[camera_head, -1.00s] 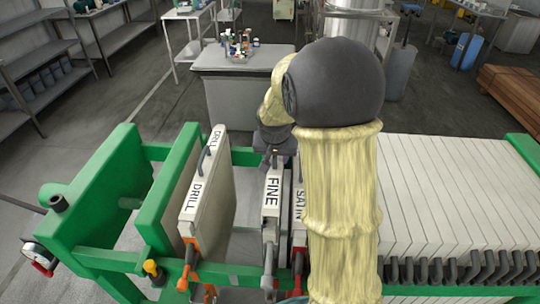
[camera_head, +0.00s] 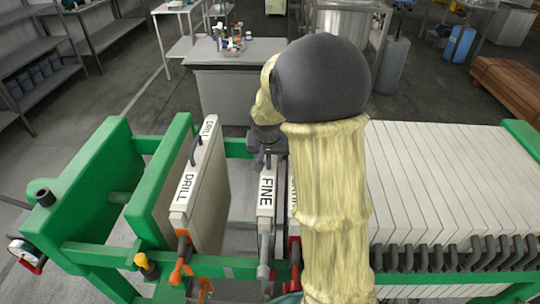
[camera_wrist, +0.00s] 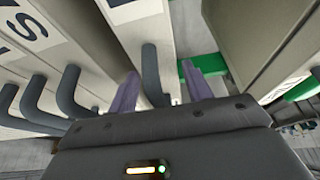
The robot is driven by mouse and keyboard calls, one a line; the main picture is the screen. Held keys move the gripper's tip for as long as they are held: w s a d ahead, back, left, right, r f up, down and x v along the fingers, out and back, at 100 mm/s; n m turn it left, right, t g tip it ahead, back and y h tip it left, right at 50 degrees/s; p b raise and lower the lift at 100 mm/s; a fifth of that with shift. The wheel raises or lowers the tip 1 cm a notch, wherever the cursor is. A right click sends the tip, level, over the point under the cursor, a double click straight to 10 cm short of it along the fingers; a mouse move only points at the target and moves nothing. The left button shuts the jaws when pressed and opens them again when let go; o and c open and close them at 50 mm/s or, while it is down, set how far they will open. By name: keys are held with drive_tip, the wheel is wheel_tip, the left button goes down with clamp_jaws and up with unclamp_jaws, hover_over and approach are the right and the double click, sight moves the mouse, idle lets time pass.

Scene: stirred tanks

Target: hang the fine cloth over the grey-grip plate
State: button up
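The fine cloth's pale bar, lettered FINE (camera_head: 266,195), lies along the top line of the plate with the grey grip (camera_head: 264,262). I cannot tell whether the bar is fully seated there. My gripper (camera_head: 268,158) is at the bar's far end. In the wrist view, the bar (camera_wrist: 140,35) carries a dark handle (camera_wrist: 152,72). My gripper's purple fingertips (camera_wrist: 162,90) stand apart on either side of this handle, with a visible gap on the right. Most of the cloth is hidden between the plates and behind my arm.
A bar lettered DRILL (camera_head: 189,183) sits left above an orange grip (camera_head: 182,260), with an open gap before FINE. A red-grip plate (camera_head: 294,250) stands close right, mostly hidden by my arm. Pale plates (camera_head: 440,180) pack the right side. Green rails (camera_head: 225,268) edge the frame.

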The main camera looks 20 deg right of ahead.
drive_tip(key=shift+o, duration=1.1)
drive_tip(key=v, duration=1.7)
drive_tip(key=shift+r+b, duration=0.2)
drive_tip(key=shift+b, duration=0.1)
